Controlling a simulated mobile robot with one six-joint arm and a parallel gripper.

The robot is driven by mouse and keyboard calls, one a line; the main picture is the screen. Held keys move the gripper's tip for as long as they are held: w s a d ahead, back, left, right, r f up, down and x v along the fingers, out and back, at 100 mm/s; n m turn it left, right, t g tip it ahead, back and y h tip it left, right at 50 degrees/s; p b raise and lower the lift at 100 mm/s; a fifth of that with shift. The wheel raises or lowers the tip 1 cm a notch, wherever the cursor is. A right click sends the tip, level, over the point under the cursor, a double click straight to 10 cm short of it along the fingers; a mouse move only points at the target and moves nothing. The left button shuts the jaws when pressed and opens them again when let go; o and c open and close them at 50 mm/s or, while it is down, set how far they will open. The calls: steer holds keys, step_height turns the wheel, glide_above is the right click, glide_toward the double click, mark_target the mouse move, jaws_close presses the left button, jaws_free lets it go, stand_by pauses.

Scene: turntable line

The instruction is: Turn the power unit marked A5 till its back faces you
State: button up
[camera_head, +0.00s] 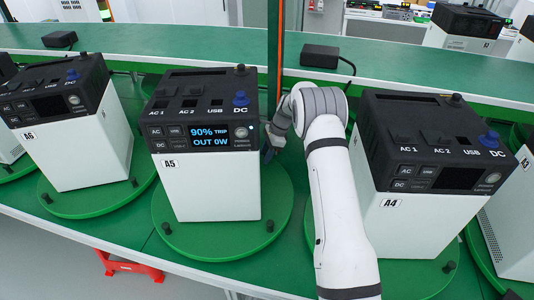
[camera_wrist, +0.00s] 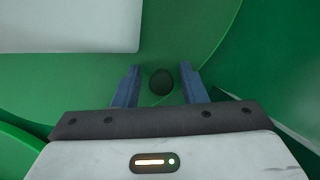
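The power unit marked A5 (camera_head: 210,190) stands upright on a round green turntable (camera_head: 180,238). Its labelled front and lit screen, reading 90% and OUT 0W, face me. Dark pegs rise from the turntable rim, two at the front (camera_head: 167,228). My gripper (camera_head: 267,154) is low beside the right side of A5, partly hidden by my arm. In the wrist view my gripper (camera_wrist: 160,72) is open, its two blue fingers on either side of a dark round peg (camera_wrist: 161,82), with gaps on both sides. A white casing (camera_wrist: 70,22) shows at upper left, apart from the fingers.
Unit A6 (camera_head: 85,150) stands on its own turntable to the left, and unit A4 (camera_head: 425,218) is close on the right, partly behind my arm. A black adapter (camera_head: 320,56) with a cable lies on the green ledge behind. An orange-edged post (camera_head: 275,50) rises behind A5.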

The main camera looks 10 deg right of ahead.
steer(key=b+v, duration=0.1)
steer(key=v, duration=0.6)
steer(key=shift+d+r, duration=0.2)
steer(key=shift+r, duration=0.15)
steer(key=shift+c, duration=0.4)
